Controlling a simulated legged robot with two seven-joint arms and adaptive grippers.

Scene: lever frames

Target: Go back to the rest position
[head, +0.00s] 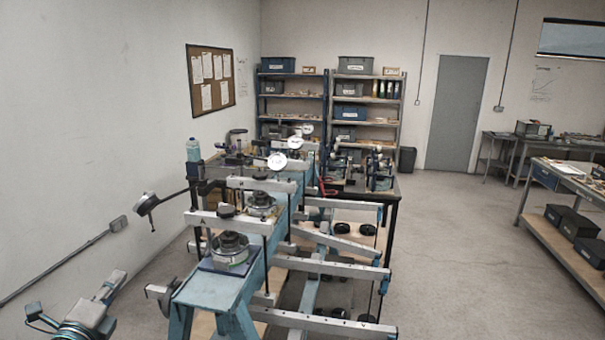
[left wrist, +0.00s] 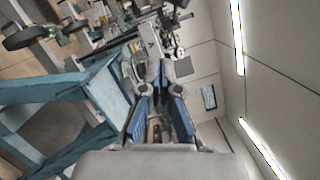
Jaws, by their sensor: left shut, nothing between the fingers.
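My left gripper (head: 112,284) is at the lower left of the head view, in front of the left wall and left of the lever frames, touching none of them. In the left wrist view its two blue-padded fingers (left wrist: 160,88) point away from the camera, shut with nothing held between them. The nearest lever frame (head: 215,290) is light blue, with grey beams and a dark stack of weights (head: 230,244) on its top. More frames of this kind stand in a row behind it. My right gripper is not in view.
Long grey beams (head: 335,268) reach right from the frames. A bottle (head: 193,149) stands farther back. Shelves (head: 368,110) line the back wall, and a workbench (head: 565,180) stands at the right. The floor (head: 455,260) between frames and workbench is clear.

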